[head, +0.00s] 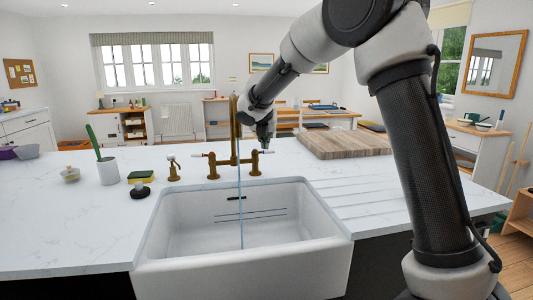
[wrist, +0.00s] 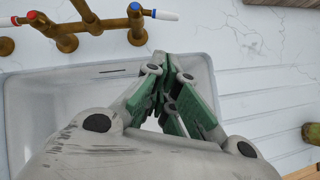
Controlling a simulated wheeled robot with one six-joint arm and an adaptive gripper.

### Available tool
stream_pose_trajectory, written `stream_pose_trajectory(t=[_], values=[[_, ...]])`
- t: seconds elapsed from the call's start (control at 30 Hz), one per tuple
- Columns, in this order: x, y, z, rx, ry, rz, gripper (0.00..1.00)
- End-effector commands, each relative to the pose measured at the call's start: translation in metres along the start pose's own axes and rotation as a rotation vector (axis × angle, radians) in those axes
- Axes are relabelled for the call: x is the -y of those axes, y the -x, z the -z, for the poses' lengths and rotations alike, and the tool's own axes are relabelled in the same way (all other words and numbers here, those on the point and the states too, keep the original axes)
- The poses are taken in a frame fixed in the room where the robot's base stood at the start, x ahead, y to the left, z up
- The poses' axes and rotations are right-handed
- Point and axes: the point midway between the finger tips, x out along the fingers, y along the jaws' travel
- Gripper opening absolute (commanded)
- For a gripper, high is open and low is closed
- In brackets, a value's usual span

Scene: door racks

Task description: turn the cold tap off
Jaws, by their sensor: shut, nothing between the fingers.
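A brass bridge tap (head: 234,135) stands behind the white sink, with a thin stream of water (head: 240,205) falling from it into the basin. The cold handle (head: 256,157), on the right, has a blue cap and a white lever pointing right; it shows clearly in the wrist view (wrist: 137,20). The red-capped hot handle (wrist: 37,18) is on the left, its lever pointing left. My gripper (head: 266,146) is shut and empty, close to the cold handle. In the wrist view its green-padded fingers (wrist: 170,62) lie just below and right of that handle, apparently apart from it.
The sink (head: 240,266) lies in a white marble worktop. A soap dispenser (head: 173,168), sponge (head: 141,176) and white pot with a green brush (head: 107,170) stand left. A wooden board (head: 345,144) lies right, behind the clear draining grooves.

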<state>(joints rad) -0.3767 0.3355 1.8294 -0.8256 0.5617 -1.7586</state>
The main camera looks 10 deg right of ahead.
Motion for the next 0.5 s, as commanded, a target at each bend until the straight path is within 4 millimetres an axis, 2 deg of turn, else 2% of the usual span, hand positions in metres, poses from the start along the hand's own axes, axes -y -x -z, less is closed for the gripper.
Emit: stream_pose_trajectory(t=[0.17,0.27,0.37,0.5], values=[[-0.001,-0.002,0.000,0.001,0.094,-0.006,0.00],[-0.001,-0.009,0.001,-0.001,0.107,-0.004,0.00],[-0.001,-0.023,0.001,-0.001,0.106,-0.004,0.00],[0.000,-0.053,0.001,-0.003,0.104,-0.003,0.00]])
